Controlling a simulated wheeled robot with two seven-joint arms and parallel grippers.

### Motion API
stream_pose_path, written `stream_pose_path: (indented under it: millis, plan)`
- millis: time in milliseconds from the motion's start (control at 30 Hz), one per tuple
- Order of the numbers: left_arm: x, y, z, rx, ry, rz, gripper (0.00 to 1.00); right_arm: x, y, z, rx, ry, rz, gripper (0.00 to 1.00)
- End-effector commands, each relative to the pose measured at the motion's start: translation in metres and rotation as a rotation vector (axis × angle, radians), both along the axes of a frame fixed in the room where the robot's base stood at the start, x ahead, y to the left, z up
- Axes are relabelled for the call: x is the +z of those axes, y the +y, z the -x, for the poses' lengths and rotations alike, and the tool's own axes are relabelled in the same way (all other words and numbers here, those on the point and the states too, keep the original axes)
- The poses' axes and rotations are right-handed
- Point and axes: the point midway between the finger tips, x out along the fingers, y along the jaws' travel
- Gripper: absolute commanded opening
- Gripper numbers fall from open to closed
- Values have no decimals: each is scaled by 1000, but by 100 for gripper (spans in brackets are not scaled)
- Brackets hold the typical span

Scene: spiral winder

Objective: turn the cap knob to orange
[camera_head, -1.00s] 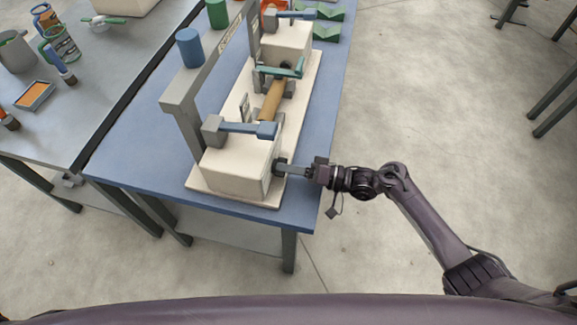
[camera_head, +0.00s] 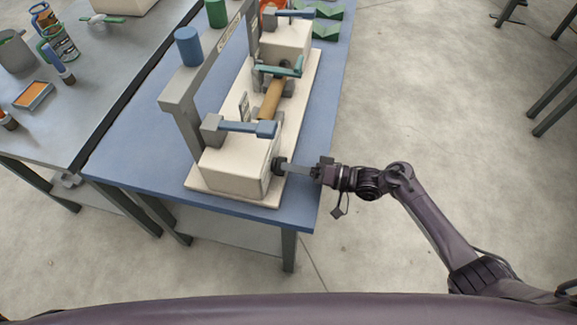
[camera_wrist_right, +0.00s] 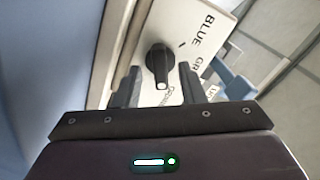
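The cap knob (camera_wrist_right: 160,62) is black with a white mark at its tip and sits on the white end panel (camera_wrist_right: 203,22) of the winder. In the right wrist view its white tip points down the picture, towards a partly hidden label (camera_wrist_right: 168,98) that looks like ORANGE. The BLUE label is at the upper right. My right gripper (camera_wrist_right: 158,82) is open, with one finger on each side of the knob's lower end and gaps showing. In the head view my right gripper (camera_head: 298,168) faces the winder's near end block (camera_head: 235,170). My left gripper is not in view.
The winder stands on a blue table (camera_head: 140,165) with a brown roll (camera_head: 271,98) at its middle. A grey table (camera_head: 60,125) with cans and a tray is at the left. Open floor lies to the right.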

Motion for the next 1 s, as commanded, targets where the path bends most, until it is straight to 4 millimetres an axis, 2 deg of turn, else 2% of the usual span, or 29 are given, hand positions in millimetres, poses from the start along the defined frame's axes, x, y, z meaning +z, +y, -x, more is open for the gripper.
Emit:
stream_pose_path:
  millis: [200,400,1000]
  plan:
    - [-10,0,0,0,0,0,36,-3,-39,10,-1,0,4,36]
    - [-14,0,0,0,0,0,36,-1,-59,16,0,-1,1,36]
    - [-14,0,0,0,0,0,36,0,-62,17,0,0,0,36]
